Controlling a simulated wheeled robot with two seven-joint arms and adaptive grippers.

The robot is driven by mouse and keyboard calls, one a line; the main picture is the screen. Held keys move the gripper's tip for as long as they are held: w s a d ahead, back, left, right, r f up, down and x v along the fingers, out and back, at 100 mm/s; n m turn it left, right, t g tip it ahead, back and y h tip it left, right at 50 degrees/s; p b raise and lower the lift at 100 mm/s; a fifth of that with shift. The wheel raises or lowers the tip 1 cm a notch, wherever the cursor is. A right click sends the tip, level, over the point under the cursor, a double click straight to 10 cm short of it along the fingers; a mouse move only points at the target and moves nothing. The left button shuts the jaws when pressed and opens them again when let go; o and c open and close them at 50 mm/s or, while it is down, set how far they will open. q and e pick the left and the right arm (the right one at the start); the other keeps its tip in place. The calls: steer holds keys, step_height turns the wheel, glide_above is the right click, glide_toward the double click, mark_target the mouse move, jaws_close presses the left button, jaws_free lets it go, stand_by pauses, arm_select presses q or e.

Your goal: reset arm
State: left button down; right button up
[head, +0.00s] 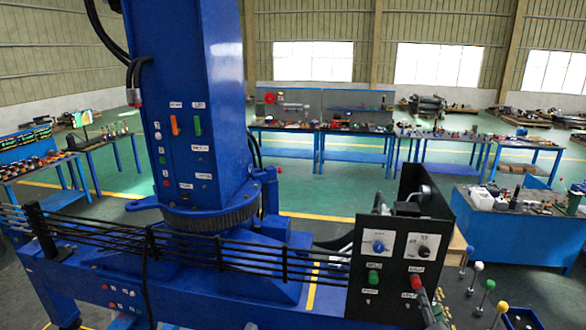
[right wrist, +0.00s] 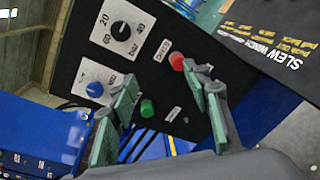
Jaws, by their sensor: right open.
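The black control panel (head: 360,225) stands at the right end of the blue crane base in the head view. My right gripper (head: 424,298) shows only as a small grey part by the red button. In the right wrist view, my right gripper (right wrist: 160,78) is open and empty, its fingers spread before the panel. The red button (right wrist: 176,61) lies near the right fingertip; contact cannot be told. The green button (right wrist: 147,109) shows between the fingers. My left gripper is out of view.
The blue crane column (head: 190,100) rises on its base. Black rails (head: 220,250) run along the base to the panel. Levers with coloured knobs (head: 478,266) stand right of the panel. Blue workbenches (head: 350,140) line the back, with open green floor before them.

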steer(key=s+f+m+g, duration=0.2)
steer(key=s+f+m, duration=0.2)
steer(key=f, duration=0.4)
steer(key=s+a+f+m+g, duration=0.1)
steer(key=s+f+m+g, duration=0.1)
steer(key=s+f+m, duration=0.45)
steer(key=s+f+m+g, duration=0.2)
steer(key=f+g, duration=0.1)
steer(key=f, duration=0.6)
steer(key=s+a+f+m+g+y, duration=0.25)
steer(key=s+f+m, duration=0.4)
steer(key=s, duration=0.35)
steer(key=s+a+f+m+g+y, duration=0.1)
steer(key=s+a+f+m+g, duration=0.15)
steer(key=s+f+m, duration=0.6)
steer(key=s+f+n+g+b, duration=0.3)
steer(key=f+b, duration=0.9)
steer(key=f, duration=2.8)
steer(key=s+f+n+b, duration=0.1)
steer(key=s+f+b, duration=0.4)
steer(key=s+f, duration=0.5)
steer(key=s+f+b, duration=0.5)
steer(key=s+f, duration=0.5)
steer(key=f, duration=0.8)
steer(key=shift+s+a+f+n, duration=0.25)
steer(key=shift+f+n, duration=0.1)
